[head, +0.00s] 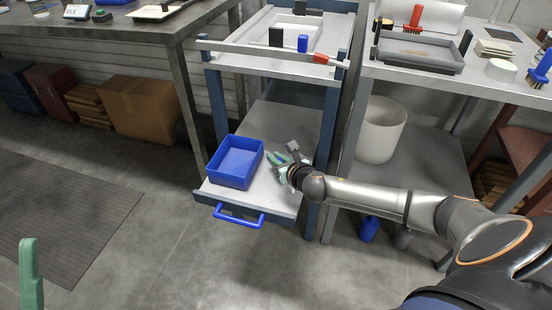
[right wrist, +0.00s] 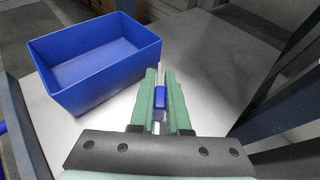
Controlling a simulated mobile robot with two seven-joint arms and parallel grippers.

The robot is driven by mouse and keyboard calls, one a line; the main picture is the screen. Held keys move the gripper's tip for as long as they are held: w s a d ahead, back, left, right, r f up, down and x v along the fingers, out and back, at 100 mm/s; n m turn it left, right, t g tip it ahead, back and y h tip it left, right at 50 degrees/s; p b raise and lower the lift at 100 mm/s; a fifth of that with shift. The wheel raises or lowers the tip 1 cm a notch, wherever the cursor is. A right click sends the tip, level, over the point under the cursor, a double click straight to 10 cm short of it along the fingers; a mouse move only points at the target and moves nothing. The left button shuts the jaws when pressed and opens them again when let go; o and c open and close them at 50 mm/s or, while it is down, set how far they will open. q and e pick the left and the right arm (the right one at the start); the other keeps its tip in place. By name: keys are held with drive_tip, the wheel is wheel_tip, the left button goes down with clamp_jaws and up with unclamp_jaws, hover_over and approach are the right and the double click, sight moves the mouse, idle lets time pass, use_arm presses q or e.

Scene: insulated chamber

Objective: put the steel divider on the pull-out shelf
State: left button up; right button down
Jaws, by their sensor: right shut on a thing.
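The pull-out shelf (head: 262,196) is drawn out of the blue-framed cart, with a blue handle (head: 240,217) at its front. My right gripper (head: 280,160) is over the right part of the shelf, beside a blue bin. In the right wrist view its green fingers (right wrist: 160,95) are shut on a slim steel piece with a blue part (right wrist: 160,98), which looks like the steel divider. The fingers hide much of it, and I cannot tell whether it touches the shelf (right wrist: 215,65). A green finger of my left gripper (head: 32,275) shows at the lower left; its opening is unclear.
The blue bin (head: 235,163) takes up the left of the shelf and also shows in the right wrist view (right wrist: 95,60). A cart post (head: 328,140) stands close on the right. A white bucket (head: 381,130) is on the neighbouring lower shelf.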

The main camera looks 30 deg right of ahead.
drive_tip(key=shift+f+b, duration=0.4)
drive_tip(key=shift+f, duration=0.15)
idle(0.4)
drive_tip(key=c, duration=0.8)
unclamp_jaws()
